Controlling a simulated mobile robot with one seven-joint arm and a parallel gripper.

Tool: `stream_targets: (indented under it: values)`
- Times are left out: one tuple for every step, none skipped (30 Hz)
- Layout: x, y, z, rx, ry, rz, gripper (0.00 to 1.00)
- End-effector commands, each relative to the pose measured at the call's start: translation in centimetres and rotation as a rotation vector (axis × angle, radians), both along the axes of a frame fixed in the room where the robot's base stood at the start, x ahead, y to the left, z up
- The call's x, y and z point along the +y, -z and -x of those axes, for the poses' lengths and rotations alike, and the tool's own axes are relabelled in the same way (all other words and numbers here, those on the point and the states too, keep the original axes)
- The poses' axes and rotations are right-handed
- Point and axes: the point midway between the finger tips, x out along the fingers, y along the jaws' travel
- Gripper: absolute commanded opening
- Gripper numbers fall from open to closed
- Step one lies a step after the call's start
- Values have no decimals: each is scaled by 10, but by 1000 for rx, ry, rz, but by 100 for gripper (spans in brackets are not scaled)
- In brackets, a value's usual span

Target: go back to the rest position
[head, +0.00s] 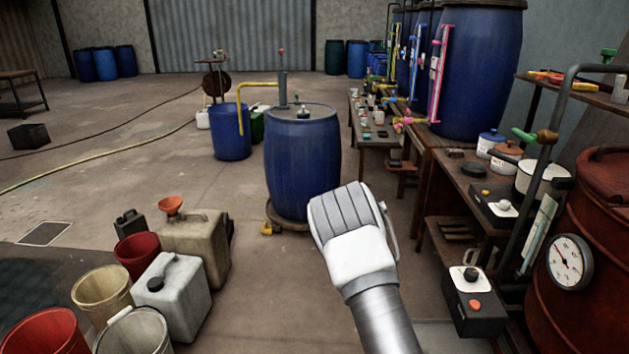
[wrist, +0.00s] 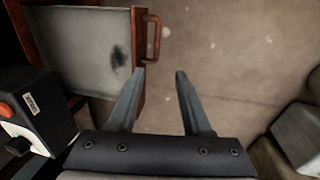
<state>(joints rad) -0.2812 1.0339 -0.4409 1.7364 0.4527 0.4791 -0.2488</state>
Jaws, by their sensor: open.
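My gripper (wrist: 160,78) shows in the wrist view with its two grey fingers spread apart and nothing between them. Bare concrete floor (wrist: 205,45) lies below the fingers. The left finger overlaps the edge of a grey panel (wrist: 85,50) with a red-brown frame and handle. In the head view my arm reaches up from the bottom edge, and its white and grey hand (head: 350,235) hangs in front of the blue barrel. The fingertips are hidden there.
The blue barrel (head: 303,165) with a pump stands ahead. Jerrycans (head: 175,295) and buckets (head: 102,295) stand at left. At right are a bench (head: 470,185) with pots, a control box (head: 473,300) and a red drum (head: 590,240) with a gauge. Open floor (head: 120,150) lies at left.

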Motion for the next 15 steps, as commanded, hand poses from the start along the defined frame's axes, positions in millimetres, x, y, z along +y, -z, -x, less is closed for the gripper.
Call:
stream_targets:
  values:
    - [4,-16,-2,-15,7,-17,50]
    - [6,-26,-3,-22,10,-29,50]
    - [11,-40,-4,-33,13,-47,50]
    - [14,-51,-3,-40,16,-60,50]
    - [17,-62,-3,-48,19,-73,50]
    - [20,-77,-2,-58,23,-90,50]
    - [23,-88,-1,-67,24,-104,50]
    - [26,-99,1,-74,25,-116,50]
    - [30,-115,3,-85,24,-132,50]
    - [33,-125,5,-92,24,-143,50]
    - [35,-136,7,-102,24,-155,50]
    - [38,-150,10,-111,23,-169,50]
    - [40,-161,13,-119,22,-179,50]
    - [43,-172,16,-128,21,-189,50]
    - [45,-186,20,-139,17,-202,50]
